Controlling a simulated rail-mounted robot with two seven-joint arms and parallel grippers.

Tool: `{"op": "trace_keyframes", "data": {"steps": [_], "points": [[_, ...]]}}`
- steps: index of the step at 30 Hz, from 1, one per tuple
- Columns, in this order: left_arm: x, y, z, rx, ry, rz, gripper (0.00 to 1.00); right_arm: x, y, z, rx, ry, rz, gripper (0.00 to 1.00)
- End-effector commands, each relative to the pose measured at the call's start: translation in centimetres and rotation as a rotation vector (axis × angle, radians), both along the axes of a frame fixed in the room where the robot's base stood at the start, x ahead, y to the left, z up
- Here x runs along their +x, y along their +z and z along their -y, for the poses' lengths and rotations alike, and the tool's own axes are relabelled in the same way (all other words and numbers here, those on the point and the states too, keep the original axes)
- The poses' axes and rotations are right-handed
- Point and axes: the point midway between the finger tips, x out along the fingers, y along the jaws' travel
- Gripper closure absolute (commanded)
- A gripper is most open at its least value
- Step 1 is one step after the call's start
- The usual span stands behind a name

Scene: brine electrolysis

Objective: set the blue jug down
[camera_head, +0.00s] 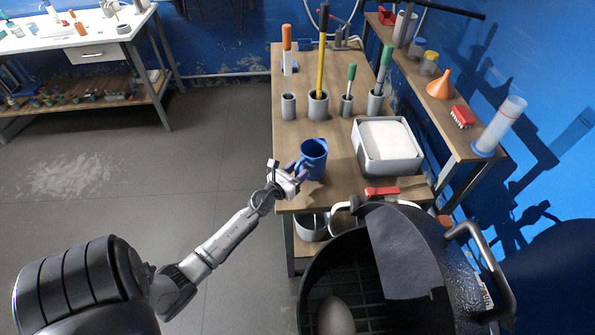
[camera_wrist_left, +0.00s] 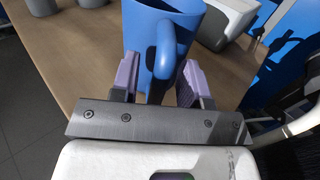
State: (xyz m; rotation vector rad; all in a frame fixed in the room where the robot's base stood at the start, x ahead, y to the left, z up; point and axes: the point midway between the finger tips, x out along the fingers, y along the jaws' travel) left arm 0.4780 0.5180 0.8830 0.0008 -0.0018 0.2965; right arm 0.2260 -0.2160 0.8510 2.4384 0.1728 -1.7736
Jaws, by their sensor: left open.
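The blue jug (camera_head: 313,158) stands upright on the wooden table near its front left edge. In the left wrist view the jug (camera_wrist_left: 188,18) is straight ahead, with its handle (camera_wrist_left: 163,58) pointing towards my gripper. My left gripper (camera_head: 298,172) comes in from the left at the table's edge. In the left wrist view its purple fingers (camera_wrist_left: 157,78) are open, one on each side of the handle, with gaps visible. The jug's base is partly hidden by the gripper. My right gripper is not in view.
A grey bin (camera_head: 388,168) stands right of the jug. Several grey cups (camera_head: 288,108) with coloured rods stand behind it on the table (camera_head: 300,60). A dark drum-like vessel (camera_head: 460,262) is at the front right. A shelf with an orange funnel (camera_head: 440,84) runs along the right.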

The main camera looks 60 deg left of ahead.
Motion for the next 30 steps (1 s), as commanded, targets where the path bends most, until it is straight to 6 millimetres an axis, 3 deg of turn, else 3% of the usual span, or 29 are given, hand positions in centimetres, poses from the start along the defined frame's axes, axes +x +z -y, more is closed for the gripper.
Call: {"op": "trace_keyframes", "data": {"steps": [4, 12, 19, 23, 27, 30], "points": [[-0.3, 0.5, 0.1, 0.000, 0.000, -0.001, 0.58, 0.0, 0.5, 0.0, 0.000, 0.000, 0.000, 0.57], [-3.7, 0.3, 1.2, -0.001, -0.001, -0.002, 0.58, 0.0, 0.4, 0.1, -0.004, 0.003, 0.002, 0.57], [-5.4, 0.9, 2.1, -0.072, 0.020, 0.047, 0.58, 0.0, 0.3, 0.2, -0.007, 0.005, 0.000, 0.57], [-6.3, 2.3, 3.5, -0.312, 0.089, 0.185, 0.58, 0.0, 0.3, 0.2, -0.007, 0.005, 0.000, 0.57], [-8.2, 3.0, 5.5, -0.743, 0.220, 0.370, 0.58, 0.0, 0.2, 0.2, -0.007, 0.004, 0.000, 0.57], [-9.9, 2.3, 7.4, -1.077, 0.346, 0.466, 0.58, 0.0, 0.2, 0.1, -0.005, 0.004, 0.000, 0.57]]}}
